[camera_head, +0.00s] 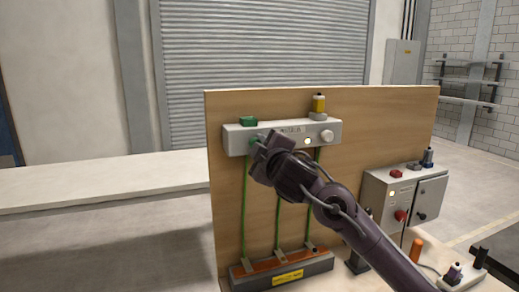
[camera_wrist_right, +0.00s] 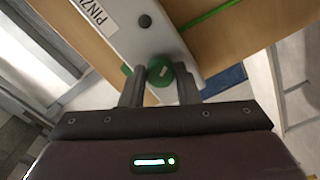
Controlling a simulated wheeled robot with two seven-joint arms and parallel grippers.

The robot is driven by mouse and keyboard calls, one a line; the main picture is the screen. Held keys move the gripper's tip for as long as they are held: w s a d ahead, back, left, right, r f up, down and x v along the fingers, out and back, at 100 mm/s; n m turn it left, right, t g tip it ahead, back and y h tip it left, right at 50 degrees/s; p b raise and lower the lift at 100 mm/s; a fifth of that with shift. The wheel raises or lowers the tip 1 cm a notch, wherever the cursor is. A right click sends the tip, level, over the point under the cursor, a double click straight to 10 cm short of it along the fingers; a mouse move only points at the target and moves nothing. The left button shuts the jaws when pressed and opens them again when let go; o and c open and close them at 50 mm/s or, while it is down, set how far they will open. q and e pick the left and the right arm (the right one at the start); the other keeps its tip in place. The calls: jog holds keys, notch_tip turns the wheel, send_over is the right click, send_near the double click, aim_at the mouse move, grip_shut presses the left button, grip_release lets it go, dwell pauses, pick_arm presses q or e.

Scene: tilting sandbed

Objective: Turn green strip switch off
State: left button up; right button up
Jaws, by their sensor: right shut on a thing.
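A pale grey strip box (camera_head: 290,131) is fixed high on an upright wooden board. A round green knob (camera_wrist_right: 160,73) with a light mark sits on its face at the left end; in the head view the knob (camera_head: 255,140) is mostly hidden by my right gripper. My right gripper (camera_wrist_right: 160,80) has one finger on each side of the knob and is shut on it. In the head view the right gripper (camera_head: 261,148) covers the strip's lower left part. My left gripper is not in view.
The wooden board (camera_head: 225,200) carries green cables running down to an orange-topped terminal block (camera_head: 280,270). A pale round knob (camera_head: 326,136) and yellow-capped part (camera_head: 318,103) are at the strip's right. A grey control box (camera_head: 380,190) stands right, beyond my arm. A white bench (camera_head: 100,180) lies left.

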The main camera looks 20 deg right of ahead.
dwell(0.3)
jog(key=o, duration=1)
jog(key=shift+c, duration=0.2)
jog(key=shift+s, duration=0.1)
jog(key=s+b, duration=0.1)
jog(key=s, duration=0.6)
jog(key=shift+s, duration=0.3)
